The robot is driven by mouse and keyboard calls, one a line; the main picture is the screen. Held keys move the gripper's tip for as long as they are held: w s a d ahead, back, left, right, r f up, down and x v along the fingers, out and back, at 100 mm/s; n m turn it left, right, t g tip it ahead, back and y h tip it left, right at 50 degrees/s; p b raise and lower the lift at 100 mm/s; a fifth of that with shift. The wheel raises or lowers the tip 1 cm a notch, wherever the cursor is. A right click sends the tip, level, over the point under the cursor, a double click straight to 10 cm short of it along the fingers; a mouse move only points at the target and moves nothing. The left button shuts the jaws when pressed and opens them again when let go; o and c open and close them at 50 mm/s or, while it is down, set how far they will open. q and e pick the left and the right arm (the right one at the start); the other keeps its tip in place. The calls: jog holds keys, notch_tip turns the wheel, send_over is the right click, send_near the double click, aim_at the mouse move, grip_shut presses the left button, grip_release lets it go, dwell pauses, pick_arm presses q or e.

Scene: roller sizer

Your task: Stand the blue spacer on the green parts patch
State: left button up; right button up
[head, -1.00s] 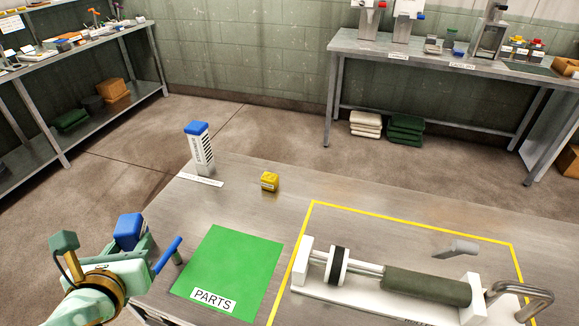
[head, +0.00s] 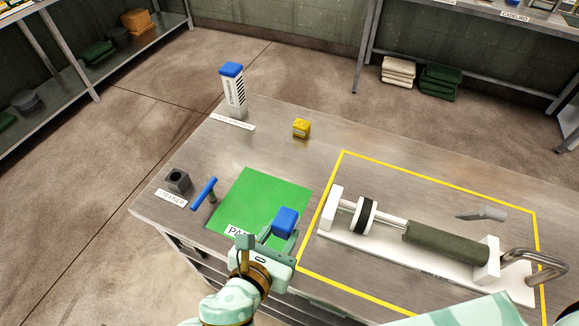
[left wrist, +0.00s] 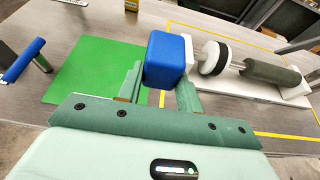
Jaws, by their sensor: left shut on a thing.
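The blue spacer (head: 285,222) is a small blue block held between the fingers of my left gripper (head: 282,238). In the left wrist view the spacer (left wrist: 165,58) sits between both green fingers (left wrist: 160,88). In the head view the spacer shows over the right front part of the green parts patch (head: 258,200), which lies flat on the steel table. I cannot tell how high above the table it is. My left gripper hides part of the patch's label. My right gripper is not in view.
A blue T-handled tool (head: 204,192) stands left of the patch, near a dark grey holder (head: 178,180). A yellow block (head: 301,128) and a blue-topped white tower (head: 233,90) stand behind. Right of the patch, yellow tape frames a roller device (head: 445,247).

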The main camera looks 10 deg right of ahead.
pick_arm(q)
jog(key=w+a+f+b, duration=0.3)
jog(key=w+f, duration=0.1)
jog(key=w, duration=0.5)
jog(key=b, duration=0.2)
send_over(256, 216)
jog(key=f, duration=0.5)
jog(key=shift+s+d+f, duration=0.1)
jog(key=shift+s+d, duration=0.05)
jog(key=shift+s, duration=0.2)
jog(key=shift+w+f+b, duration=0.2)
jog(key=shift+f+b, duration=0.15)
notch_tip(256, 216, down, 4)
jog(key=shift+w+r+b, duration=0.1)
jog(key=shift+r+b, duration=0.15)
jog(key=shift+b, duration=0.8)
jog(key=shift+r, duration=0.2)
jog(key=o, duration=0.6)
jog(key=shift+f, duration=0.2)
jog(key=o, duration=0.4)
